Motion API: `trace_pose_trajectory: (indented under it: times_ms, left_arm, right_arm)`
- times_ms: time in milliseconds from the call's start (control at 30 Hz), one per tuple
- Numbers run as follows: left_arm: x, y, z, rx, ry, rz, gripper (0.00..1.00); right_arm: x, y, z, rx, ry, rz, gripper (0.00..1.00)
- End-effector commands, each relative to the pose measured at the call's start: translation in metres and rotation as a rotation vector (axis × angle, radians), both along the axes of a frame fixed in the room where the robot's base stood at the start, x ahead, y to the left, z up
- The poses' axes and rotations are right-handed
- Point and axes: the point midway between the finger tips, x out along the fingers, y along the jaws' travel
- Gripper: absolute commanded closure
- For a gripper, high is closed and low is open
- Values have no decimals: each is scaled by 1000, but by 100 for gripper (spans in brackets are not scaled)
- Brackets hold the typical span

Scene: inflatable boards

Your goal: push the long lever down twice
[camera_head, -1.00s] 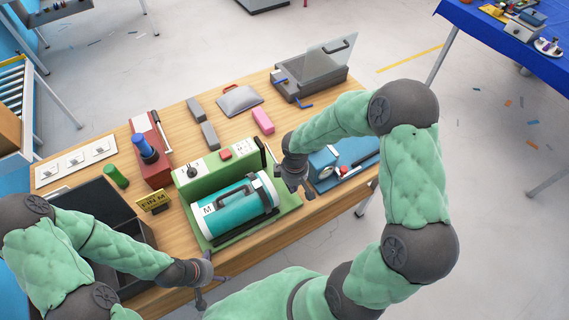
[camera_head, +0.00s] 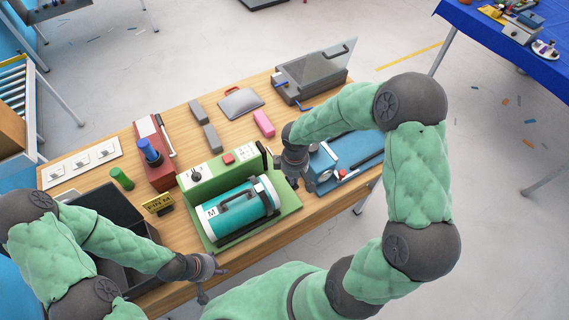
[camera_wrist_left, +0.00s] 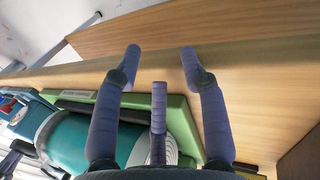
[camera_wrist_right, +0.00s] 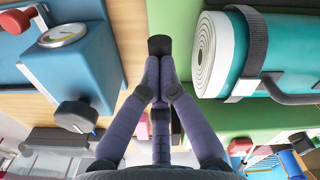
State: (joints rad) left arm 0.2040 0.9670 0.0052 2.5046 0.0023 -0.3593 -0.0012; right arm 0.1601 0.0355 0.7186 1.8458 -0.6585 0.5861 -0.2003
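A green machine (camera_head: 190,185) stands at the table's front, with a teal roll (camera_head: 238,208) in its cradle. A black upright lever (camera_head: 263,153) rises at its right end. My right gripper (camera_head: 289,178) is just right of that lever. In the right wrist view its fingers (camera_wrist_right: 153,68) come together at the tips, with a black knob (camera_wrist_right: 160,45) right at them. I cannot tell whether they touch or grip it. My left gripper (camera_head: 208,283) is at the table's front edge, left of the machine. Its fingers (camera_wrist_left: 160,52) are spread and empty in the left wrist view.
A blue device with a gauge (camera_head: 323,165) stands close right of my right gripper. A dark open bin (camera_head: 100,208) is by my left arm. A grey clear-lidded box (camera_head: 315,78), a pink block (camera_head: 264,123) and grey blocks (camera_head: 211,138) lie behind. Bare wood separates them.

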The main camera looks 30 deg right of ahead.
Motion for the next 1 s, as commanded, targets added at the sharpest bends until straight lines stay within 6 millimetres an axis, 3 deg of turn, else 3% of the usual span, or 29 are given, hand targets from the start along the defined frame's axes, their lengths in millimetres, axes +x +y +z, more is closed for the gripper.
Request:
trace_pose_trajectory:
  times_ms: [300,633,1000]
  left_arm:
    - [14,3,26,6,-34,6,60]
    - [6,1,46,2,-17,1,60]
    - [4,1,46,1,-12,-1,60]
  right_arm:
    - [0,0,31,0,0,-1,100]
    - [0,0,59,-1,-1,0,100]
    - [0,0,60,0,0,0,100]
